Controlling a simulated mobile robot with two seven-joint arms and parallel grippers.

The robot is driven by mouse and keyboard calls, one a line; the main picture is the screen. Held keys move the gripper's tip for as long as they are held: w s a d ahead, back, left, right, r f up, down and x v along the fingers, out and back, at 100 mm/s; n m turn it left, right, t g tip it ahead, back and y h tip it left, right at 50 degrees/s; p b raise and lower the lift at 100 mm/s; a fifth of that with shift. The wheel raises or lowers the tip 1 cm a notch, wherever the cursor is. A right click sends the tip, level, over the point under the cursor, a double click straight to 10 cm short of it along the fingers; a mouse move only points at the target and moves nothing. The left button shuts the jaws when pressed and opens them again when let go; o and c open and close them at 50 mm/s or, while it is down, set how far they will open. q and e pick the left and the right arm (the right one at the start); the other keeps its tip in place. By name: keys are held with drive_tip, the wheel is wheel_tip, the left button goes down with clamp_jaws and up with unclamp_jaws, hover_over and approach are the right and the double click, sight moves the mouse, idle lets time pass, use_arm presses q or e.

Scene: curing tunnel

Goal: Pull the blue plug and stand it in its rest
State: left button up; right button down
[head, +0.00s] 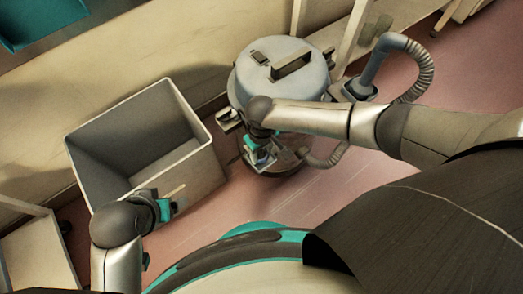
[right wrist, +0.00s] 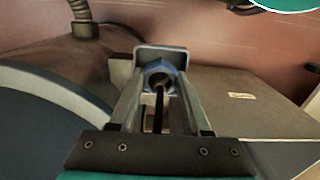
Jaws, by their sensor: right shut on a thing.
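My right gripper (head: 263,158) is at the near side of a round grey-lidded drum (head: 297,82). In the right wrist view its two fingers (right wrist: 158,85) are shut on the blue plug (right wrist: 178,68), a blue-grey piece with a dark round opening. A grey rounded plate (right wrist: 160,51) shows right behind the plug; I cannot tell whether they touch. In the head view the plug is mostly hidden by the gripper. My left gripper (head: 174,203) is beside the large bin; its fingers are too small to read. I cannot identify the rest for certain.
A large open grey bin (head: 190,190) stands left of the drum. A ribbed hose with a grey elbow (head: 372,72) is right of it, and another hose (head: 327,156) curves low beside it. A pale wall runs behind. The reddish floor is clear in front.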

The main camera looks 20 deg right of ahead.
drive_tip(key=shift+c, duration=1.4)
unclamp_jaws()
drive_tip(key=shift+r, duration=0.25)
wheel_tip(320, 180, up, 5)
drive_tip(key=p, duration=0.3)
drive_tip(key=shift+r+p, duration=0.1)
drive_tip(key=shift+p, duration=0.25)
use_arm(q)
drive_tip(key=s+a+f+g+p, duration=0.1)
drive_tip(key=s+f, duration=0.3)
drive_tip(key=f, duration=0.4)
drive_tip(key=s+a+f+p, duration=0.3)
drive_tip(key=s+f+p, duration=0.1)
drive_tip(key=f, duration=0.4)
drive_tip(key=shift+s+a+f+g+y, duration=0.2)
drive_tip(key=shift+a+f+g+y, duration=0.1)
drive_tip(key=shift+g, duration=0.1)
use_arm(e)
wheel_tip(320, 180, up, 10)
drive_tip(key=shift+f, duration=0.25)
